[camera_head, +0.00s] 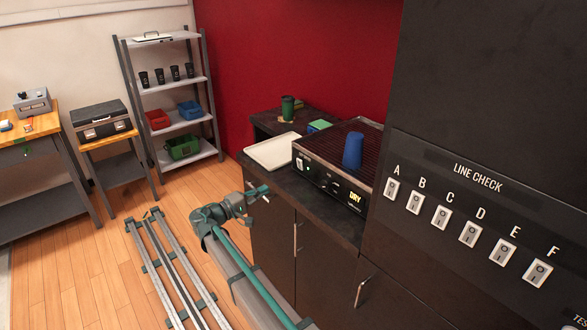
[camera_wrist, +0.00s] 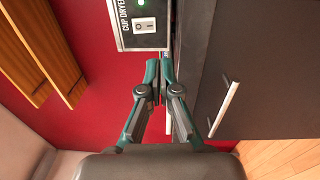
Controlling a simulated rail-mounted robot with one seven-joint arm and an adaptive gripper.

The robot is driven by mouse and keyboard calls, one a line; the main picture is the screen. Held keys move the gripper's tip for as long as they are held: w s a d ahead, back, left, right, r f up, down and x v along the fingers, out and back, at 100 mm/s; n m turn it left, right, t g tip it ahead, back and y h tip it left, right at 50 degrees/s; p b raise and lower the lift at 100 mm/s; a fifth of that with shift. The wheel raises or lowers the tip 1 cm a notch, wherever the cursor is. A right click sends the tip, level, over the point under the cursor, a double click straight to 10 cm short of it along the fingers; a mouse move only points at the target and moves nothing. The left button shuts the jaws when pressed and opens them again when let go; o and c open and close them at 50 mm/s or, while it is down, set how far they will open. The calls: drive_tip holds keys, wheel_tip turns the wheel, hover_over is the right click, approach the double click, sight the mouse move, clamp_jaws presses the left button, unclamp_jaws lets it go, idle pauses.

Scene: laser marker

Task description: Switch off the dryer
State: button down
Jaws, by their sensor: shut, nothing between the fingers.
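The cup dryer (camera_head: 322,181) is a black box with a grille top and a lit "DRY" display, standing on the dark counter. A blue cup (camera_head: 353,151) stands upright on its grille. In the wrist view the dryer's front panel (camera_wrist: 125,38) shows at the top, labelled "CUP DRYER". It carries a white rocker switch (camera_wrist: 145,25) marked with a line and a circle, and a lit green light (camera_wrist: 141,3) above it. My gripper (camera_head: 264,190) is in front of the counter. In the wrist view its shut, empty fingers (camera_wrist: 157,70) end just below the panel, apart from the switch.
A white tray (camera_head: 272,152) lies on the counter (camera_head: 310,205), left of the dryer. A green cup (camera_head: 288,108) stands behind. At right, a dark panel (camera_head: 480,190) carries several switches under "LINE CHECK". Cabinet handles (camera_head: 362,291) stick out below the counter. Open floor lies at left.

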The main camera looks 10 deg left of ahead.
sight(300, 163)
wheel_tip(300, 163, up, 2)
drive_tip(key=shift+s+r+t+h, duration=0.1)
drive_tip(key=shift+t+h, duration=0.2)
drive_tip(key=shift+h, duration=0.2)
drive_tip(key=p+x, duration=0.4)
drive_tip(key=x, duration=1)
drive_tip(key=shift+p, duration=0.35)
drive_tip(key=shift+m, duration=0.3)
